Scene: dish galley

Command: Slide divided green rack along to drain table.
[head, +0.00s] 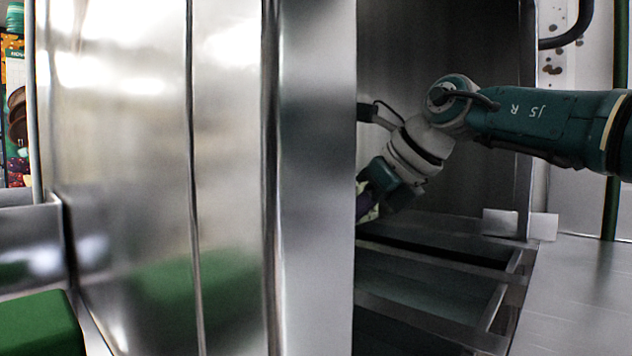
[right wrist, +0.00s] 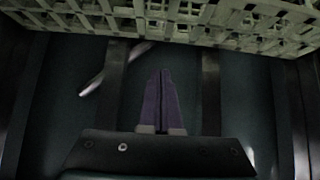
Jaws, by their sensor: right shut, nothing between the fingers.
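The divided green rack (right wrist: 190,18) shows in the right wrist view as a pale green lattice wall across the top edge. Its far side and contents are out of frame. My right gripper (right wrist: 161,74) is shut, with its purple fingers together and empty. The fingertips point toward the rack's wall, with a visible gap in the picture; I cannot tell if anything touches. In the head view my right arm reaches into the steel machine from the right, and its gripper is partly hidden behind the steel front edge. The drain table cannot be told for sure. My left gripper is not in view.
A steel hood panel (head: 317,180) blocks the left part of the chamber. Dark rails (head: 430,313) run across the chamber's floor. A flat steel surface (head: 575,295) lies clear at the right. A smooth green block (head: 40,325) is at the lower left.

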